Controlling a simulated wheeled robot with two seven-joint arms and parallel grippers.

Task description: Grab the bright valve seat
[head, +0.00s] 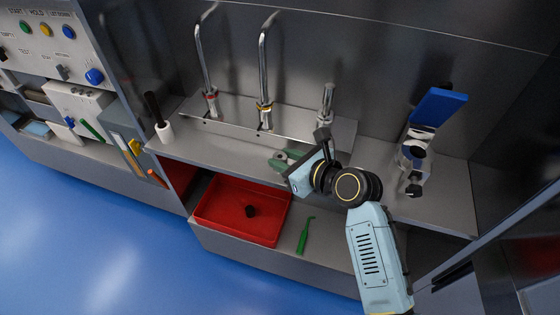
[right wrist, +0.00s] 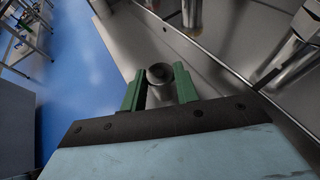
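The valve seat (right wrist: 160,75) is a small metallic, ring-topped round piece. I cannot tell whether the valve seat still touches the shelf. My left gripper is not in view.
A red tray (head: 222,219) holds a small black piece (head: 250,211). A green tool (head: 305,236) lies right of it. Bent metal pipes (head: 264,70) stand behind, and a blue-topped fixture (head: 438,107) stands right. A black-handled tool (head: 153,107) stands at the shelf's left.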

